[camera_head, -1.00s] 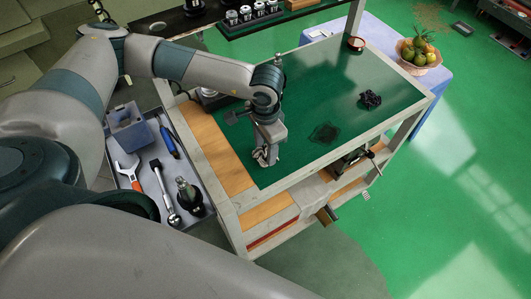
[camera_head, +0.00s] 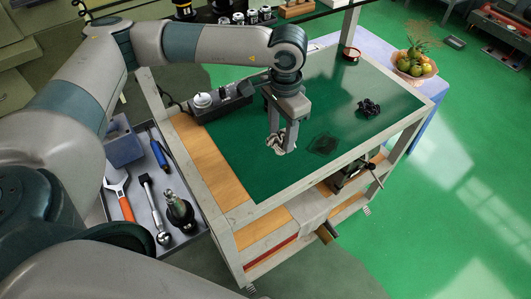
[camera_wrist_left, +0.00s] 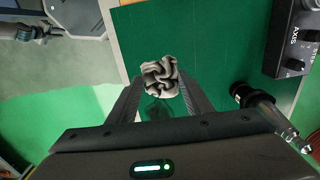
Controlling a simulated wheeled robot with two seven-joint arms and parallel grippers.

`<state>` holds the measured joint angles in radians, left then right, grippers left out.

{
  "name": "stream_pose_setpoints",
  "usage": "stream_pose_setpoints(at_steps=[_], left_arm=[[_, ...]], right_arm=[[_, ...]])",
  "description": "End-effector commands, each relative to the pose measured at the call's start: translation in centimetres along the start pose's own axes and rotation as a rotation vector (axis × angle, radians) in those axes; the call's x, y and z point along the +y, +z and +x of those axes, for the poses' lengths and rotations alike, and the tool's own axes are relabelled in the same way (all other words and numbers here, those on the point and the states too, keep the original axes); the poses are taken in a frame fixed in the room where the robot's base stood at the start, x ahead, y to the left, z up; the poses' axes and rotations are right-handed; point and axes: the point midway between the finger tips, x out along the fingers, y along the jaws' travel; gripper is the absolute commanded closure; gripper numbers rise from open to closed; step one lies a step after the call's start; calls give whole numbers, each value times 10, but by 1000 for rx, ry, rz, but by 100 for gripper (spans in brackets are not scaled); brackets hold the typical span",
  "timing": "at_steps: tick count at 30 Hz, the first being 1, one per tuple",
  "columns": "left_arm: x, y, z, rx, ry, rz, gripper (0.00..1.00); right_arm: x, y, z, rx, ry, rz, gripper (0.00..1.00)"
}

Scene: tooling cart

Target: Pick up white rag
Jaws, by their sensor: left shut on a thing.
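The white rag (camera_head: 276,144) is a small crumpled greyish-white bundle. My left gripper (camera_head: 281,136) points down over the green top of the cart (camera_head: 240,148) and is shut on the rag. In the left wrist view the rag (camera_wrist_left: 160,78) sits bunched between the two fingertips (camera_wrist_left: 158,90), with the green top behind it. It appears to hang above the surface, though the gap is hard to judge.
A red-rimmed round container (camera_head: 351,54) is at the far corner. A dark control box (camera_head: 222,101) stands at left. A tool tray (camera_head: 186,236) is beside the cart.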

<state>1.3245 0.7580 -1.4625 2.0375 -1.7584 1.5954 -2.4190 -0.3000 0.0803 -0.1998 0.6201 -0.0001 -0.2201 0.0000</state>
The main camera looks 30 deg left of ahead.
Motion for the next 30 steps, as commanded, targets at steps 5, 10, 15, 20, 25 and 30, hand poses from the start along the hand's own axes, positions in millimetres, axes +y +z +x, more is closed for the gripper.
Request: stream_pose_setpoints(at_steps=[5, 10, 15, 20, 25, 30], left_arm=[[2, -32, -15, 2, 0, 0, 76], [2, -50, -28, 1, 0, 0, 76], [3, -58, -35, 1, 0, 0, 76], [3, -59, -36, 0, 0, 0, 76], [3, -59, -36, 0, 0, 0, 76], [3, -58, -36, 0, 0, 0, 61]], right_arm=[[0, 2, 20, 0, 0, 0, 77], [-1, 2, 27, 0, 0, 0, 77], [-1, 2, 29, 0, 0, 0, 77], [-1, 2, 28, 0, 0, 0, 77], [-1, 2, 28, 0, 0, 0, 77], [-1, 2, 28, 0, 0, 0, 77]])
